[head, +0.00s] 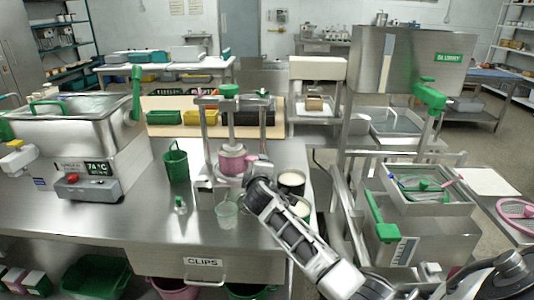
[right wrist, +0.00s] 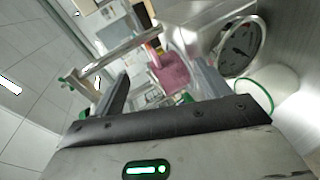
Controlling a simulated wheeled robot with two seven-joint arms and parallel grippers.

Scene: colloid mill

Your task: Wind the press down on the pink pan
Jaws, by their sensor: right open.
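The press (head: 204,124) stands on the steel bench in the head view, an upright metal frame with a green knob (head: 229,90) on top of its screw. The pink pan (head: 233,162) sits inside the frame under the screw; I cannot tell whether the press plate touches it. My right gripper (head: 254,184) is at the front right of the press, just below the pan. In the right wrist view the pink pan (right wrist: 172,70) shows beyond my open, empty gripper (right wrist: 160,88). My left gripper is in neither view.
A clear cup (head: 227,215) and small bottle (head: 180,206) stand in front of the press. White tubs (head: 291,181) are close right of it, a green jug (head: 176,163) left. A dial gauge (right wrist: 240,47) is beside my right gripper. The bench's front left is clear.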

